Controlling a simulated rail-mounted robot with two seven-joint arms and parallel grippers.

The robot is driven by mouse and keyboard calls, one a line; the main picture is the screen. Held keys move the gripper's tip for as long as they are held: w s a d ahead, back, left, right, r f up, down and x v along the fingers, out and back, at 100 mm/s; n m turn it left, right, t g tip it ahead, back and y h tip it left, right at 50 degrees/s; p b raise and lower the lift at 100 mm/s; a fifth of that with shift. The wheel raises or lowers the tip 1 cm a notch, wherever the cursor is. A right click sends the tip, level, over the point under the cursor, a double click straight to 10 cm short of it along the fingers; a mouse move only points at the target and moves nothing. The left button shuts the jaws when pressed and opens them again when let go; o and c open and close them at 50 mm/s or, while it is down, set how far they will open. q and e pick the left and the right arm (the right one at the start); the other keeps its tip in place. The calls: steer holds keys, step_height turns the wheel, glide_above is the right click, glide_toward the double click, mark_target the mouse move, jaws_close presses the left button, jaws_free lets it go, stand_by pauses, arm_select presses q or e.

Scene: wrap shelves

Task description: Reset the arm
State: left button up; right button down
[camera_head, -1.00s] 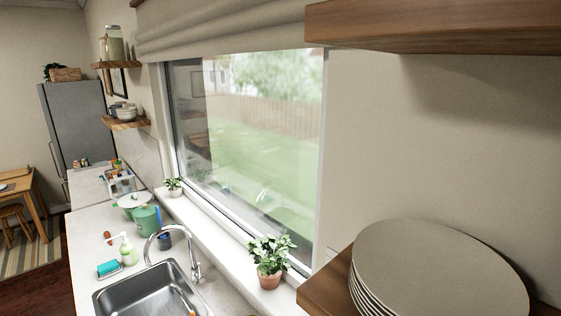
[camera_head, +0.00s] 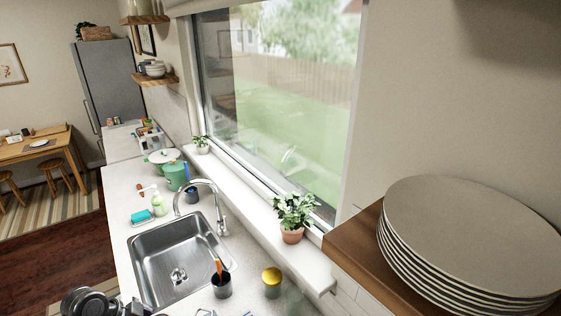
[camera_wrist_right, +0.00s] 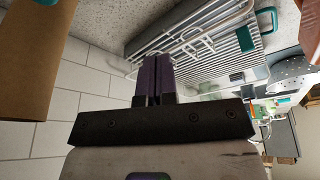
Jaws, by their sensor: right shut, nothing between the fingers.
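My right gripper (camera_wrist_right: 155,78) shows in the right wrist view with its two dark purple fingers pressed together and nothing between them. It hangs close to a white wire rack (camera_wrist_right: 200,42), though I cannot tell the exact gap. In the head view, part of a dark jointed arm of mine shows at the bottom left edge, but no fingertips can be made out. My left gripper is not seen.
In the head view, a stack of plates (camera_head: 470,235) sits on a wooden shelf (camera_head: 352,250) at right. A sink (camera_head: 180,255), a yellow-topped jar (camera_head: 272,282), a utensil cup (camera_head: 221,284) and a potted plant (camera_head: 293,215) stand below. A tiled wall (camera_wrist_right: 55,85) flanks the right gripper.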

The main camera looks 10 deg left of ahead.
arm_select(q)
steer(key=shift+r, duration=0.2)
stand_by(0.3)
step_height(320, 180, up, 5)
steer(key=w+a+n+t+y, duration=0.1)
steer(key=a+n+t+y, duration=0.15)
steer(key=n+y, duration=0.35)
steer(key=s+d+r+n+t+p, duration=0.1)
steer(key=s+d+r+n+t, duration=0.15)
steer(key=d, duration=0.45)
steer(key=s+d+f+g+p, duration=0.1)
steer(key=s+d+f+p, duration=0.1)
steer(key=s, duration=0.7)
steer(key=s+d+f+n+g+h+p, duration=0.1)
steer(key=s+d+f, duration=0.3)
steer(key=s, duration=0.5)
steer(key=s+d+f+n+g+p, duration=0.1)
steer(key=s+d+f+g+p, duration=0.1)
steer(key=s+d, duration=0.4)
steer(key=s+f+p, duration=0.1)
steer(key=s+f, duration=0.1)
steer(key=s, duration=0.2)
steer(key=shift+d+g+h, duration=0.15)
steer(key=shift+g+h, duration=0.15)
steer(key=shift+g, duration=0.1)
